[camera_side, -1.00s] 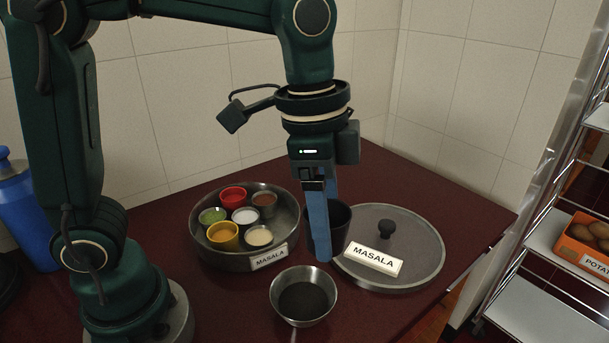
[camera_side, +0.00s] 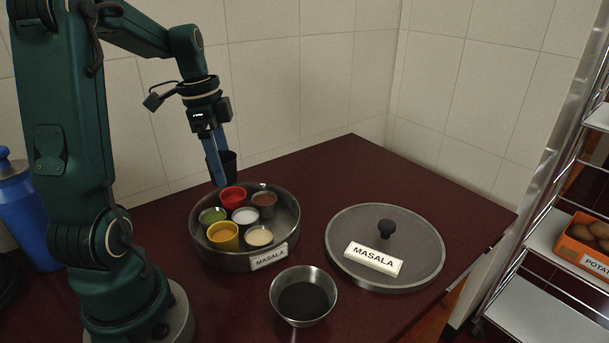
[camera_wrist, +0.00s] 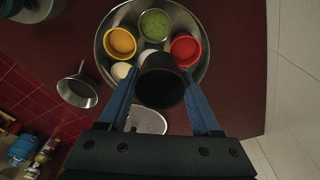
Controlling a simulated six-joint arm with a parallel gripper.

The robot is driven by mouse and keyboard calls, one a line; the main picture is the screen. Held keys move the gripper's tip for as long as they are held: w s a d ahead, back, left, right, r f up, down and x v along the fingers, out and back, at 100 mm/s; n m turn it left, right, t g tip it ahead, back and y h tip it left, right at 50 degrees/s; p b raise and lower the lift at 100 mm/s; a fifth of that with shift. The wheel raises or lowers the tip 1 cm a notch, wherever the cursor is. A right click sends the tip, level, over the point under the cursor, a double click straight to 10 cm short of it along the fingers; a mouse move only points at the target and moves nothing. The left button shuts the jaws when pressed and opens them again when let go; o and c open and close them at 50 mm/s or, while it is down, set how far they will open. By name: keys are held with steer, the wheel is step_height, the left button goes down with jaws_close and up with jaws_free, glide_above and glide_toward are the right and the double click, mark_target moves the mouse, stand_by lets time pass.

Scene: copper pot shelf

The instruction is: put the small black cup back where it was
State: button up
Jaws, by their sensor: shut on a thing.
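My gripper (camera_side: 217,172) is shut on the small black cup (camera_side: 228,162) and holds it in the air above the back rim of the round metal masala tin (camera_side: 204,252). The black cup is nearly upright in the side view. In the wrist view the cup (camera_wrist: 162,82) sits between the blue fingers and hides part of the tin. The tin holds several small cups: red (camera_side: 233,196), green (camera_side: 213,216), yellow (camera_side: 223,237), a white-filled one (camera_side: 245,215), a cream-filled one (camera_side: 259,237) and a brown-filled one (camera_side: 264,199).
A steel bowl with dark contents (camera_side: 303,299) stands in front of the tin. The round lid (camera_side: 425,262) with a black knob and MASALA label lies to the right. A blue bottle (camera_side: 30,220) stands at the left. The back right of the counter is clear.

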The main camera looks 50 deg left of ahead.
steer(key=shift+s+a+f+n, duration=0.1)
steer(key=shift+s+a+n, duration=0.3)
steer(key=shift+a, duration=0.1)
glide_above(282, 230)
steer(key=f, duration=0.6)
steer(key=shift+s+a+f, duration=0.2)
steer(key=shift+a+f, duration=0.05)
steer(key=shift+f, duration=2.15)
steer(key=shift+f, duration=0.15)
steer(key=o, duration=1)
steer(key=shift+o, duration=0.2)
